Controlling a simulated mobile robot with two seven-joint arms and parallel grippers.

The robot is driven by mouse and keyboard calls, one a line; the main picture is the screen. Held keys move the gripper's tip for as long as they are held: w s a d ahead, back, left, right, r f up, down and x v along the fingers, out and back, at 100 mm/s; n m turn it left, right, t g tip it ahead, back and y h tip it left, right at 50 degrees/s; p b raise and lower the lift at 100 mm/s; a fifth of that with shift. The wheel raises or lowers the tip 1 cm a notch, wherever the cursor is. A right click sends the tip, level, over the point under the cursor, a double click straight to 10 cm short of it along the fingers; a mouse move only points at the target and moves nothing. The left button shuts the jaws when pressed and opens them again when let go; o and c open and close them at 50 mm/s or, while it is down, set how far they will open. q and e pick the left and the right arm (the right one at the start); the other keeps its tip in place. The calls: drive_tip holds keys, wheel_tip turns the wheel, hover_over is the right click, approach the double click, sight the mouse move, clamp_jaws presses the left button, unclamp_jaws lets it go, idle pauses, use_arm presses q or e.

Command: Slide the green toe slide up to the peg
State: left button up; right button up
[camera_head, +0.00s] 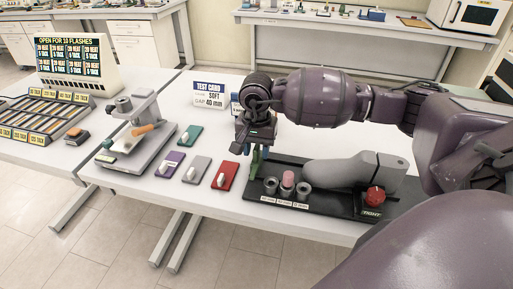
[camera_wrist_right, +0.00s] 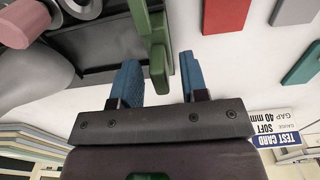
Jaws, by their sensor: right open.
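The green toe slide (camera_head: 256,161) is at the left end of the black tester base (camera_head: 310,212), mostly hidden by my right gripper (camera_head: 254,148). In the right wrist view the green slide (camera_wrist_right: 157,60) stands between the two blue fingers of my right gripper (camera_wrist_right: 160,75). The gripper is open, with clear gaps beside the slide. A grey foot form (camera_head: 345,170) lies on the base to the right. A pink peg-like piece (camera_head: 288,181) stands between two grey round holders at the front; I cannot tell whether it is the task's peg. My left gripper is out of view.
A red knob (camera_head: 375,196) is at the base's right end. Red (camera_head: 224,176), grey (camera_head: 196,169), purple (camera_head: 170,164) and green (camera_head: 190,136) pads lie to the left on the white table. A test card (camera_head: 209,96) stands behind.

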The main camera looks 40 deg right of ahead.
drive_tip(key=c, duration=0.7)
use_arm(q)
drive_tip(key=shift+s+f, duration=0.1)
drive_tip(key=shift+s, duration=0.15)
use_arm(e)
clamp_jaws()
drive_tip(key=s+d, duration=0.4)
drive_tip(key=shift+s, duration=0.25)
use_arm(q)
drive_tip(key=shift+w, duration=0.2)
use_arm(e)
drive_tip(key=shift+s+d+r, duration=0.1)
drive_tip(key=shift+s+d, duration=0.15)
drive_tip(key=shift+s, duration=0.05)
drive_tip(key=o, duration=0.7)
unclamp_jaws()
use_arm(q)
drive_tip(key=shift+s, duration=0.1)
